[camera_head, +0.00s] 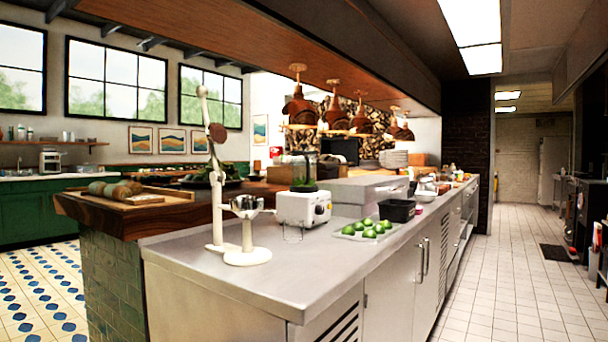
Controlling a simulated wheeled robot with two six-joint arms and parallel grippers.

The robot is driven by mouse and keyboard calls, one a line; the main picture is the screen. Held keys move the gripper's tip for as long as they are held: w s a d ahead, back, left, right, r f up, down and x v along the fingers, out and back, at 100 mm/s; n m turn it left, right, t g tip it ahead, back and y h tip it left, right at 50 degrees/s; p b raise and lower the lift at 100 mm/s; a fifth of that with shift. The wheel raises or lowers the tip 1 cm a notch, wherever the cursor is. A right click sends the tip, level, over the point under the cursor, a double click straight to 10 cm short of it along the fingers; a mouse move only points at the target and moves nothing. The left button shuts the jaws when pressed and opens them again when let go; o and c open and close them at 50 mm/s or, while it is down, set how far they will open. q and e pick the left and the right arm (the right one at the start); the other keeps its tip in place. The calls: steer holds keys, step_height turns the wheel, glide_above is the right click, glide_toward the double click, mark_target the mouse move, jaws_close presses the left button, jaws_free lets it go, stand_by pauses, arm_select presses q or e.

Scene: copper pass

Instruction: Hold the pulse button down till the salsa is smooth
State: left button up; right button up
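A white blender base (296,209) stands on the steel counter, left of the limes, with small dark controls (322,209) on its right-hand face. Which of these is the pulse button is too small to tell. A clear jar (304,172) sits upright on the base, with green contents (304,187) low in it. How smooth the contents are cannot be told from here. Neither of my grippers is in view, and nothing is seen touching the blender.
A cream lever press (247,256) with a metal cup stands front left of the blender on the steel counter (290,275). A tray of limes (368,230) and a black container (397,210) are to the right. The counter's front is clear. Copper lamps (300,110) hang above.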

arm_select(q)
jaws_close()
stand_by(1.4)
